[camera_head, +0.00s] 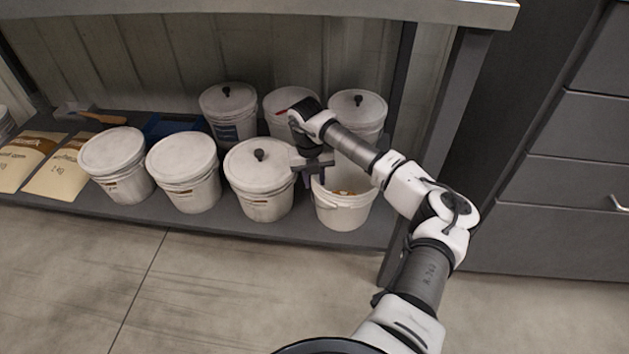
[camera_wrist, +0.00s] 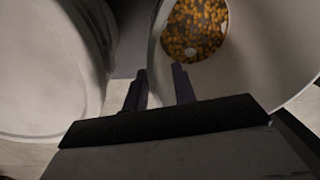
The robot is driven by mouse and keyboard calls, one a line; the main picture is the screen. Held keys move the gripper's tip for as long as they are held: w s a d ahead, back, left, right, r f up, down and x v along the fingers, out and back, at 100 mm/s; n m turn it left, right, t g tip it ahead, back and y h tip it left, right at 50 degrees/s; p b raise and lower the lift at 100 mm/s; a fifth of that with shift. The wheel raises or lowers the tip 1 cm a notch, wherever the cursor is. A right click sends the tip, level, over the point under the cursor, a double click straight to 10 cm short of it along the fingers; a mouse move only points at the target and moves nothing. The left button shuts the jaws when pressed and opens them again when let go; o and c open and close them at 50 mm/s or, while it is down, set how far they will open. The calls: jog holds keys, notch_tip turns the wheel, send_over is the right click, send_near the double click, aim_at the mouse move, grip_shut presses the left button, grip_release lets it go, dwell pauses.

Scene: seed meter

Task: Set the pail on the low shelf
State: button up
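An open white pail (camera_head: 342,214) stands upright on the low shelf (camera_head: 215,214), at the right end of its front row. Orange-yellow grains lie at its bottom, seen clearly in the wrist view (camera_wrist: 197,30). My gripper (camera_head: 312,176) points down at the pail's left rim. In the wrist view, its two dark fingers (camera_wrist: 160,80) are apart, one in the gap left of the pail and one over its inside, with the pail's wall between them. I see a gap around the wall; firm contact is not visible. My arm hides the pail's back right side.
A lidded bucket (camera_head: 258,182) stands close to the pail's left. More lidded buckets fill the front row (camera_head: 184,175) and the back row (camera_head: 228,112). A table post (camera_head: 436,140) stands right of the pail, with grey drawers (camera_head: 560,175) beyond. The tabletop (camera_head: 300,8) overhangs the shelf.

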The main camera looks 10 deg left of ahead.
notch_tip(320, 180, up, 10)
jog(key=p, duration=0.2)
jog(key=shift+a+p, duration=0.4)
jog(key=shift+a, duration=0.05)
jog(key=shift+s+r, duration=0.1)
